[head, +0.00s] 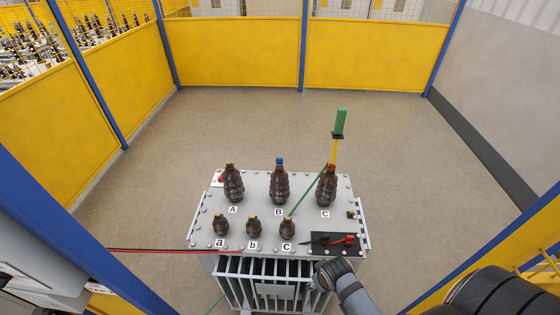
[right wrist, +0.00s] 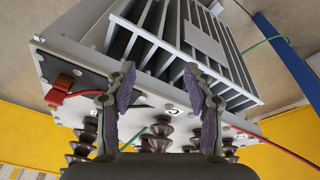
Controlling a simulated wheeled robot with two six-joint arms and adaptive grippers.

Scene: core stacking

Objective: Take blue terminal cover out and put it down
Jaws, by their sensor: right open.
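The blue terminal cover (head: 280,161) sits on top of the tall brown bushing (head: 279,186) marked B, on the grey transformer (head: 262,207). My right gripper (right wrist: 160,72) is open and empty in the right wrist view, with its two fingers well apart and the transformer's finned side behind them. In the head view my right arm ends at the transformer's front right edge, in front of the row of small bushings and away from the blue cover. The blue cover cannot be made out in the right wrist view. My left gripper is not in view.
Bushings A (head: 233,185) and C (head: 326,189) flank B. A yellow-and-green rod (head: 340,124) rises at C, and a green cable runs to bushing c (head: 287,228). A black tray (head: 333,242) holds red and black clips. Open floor (head: 250,120) lies behind.

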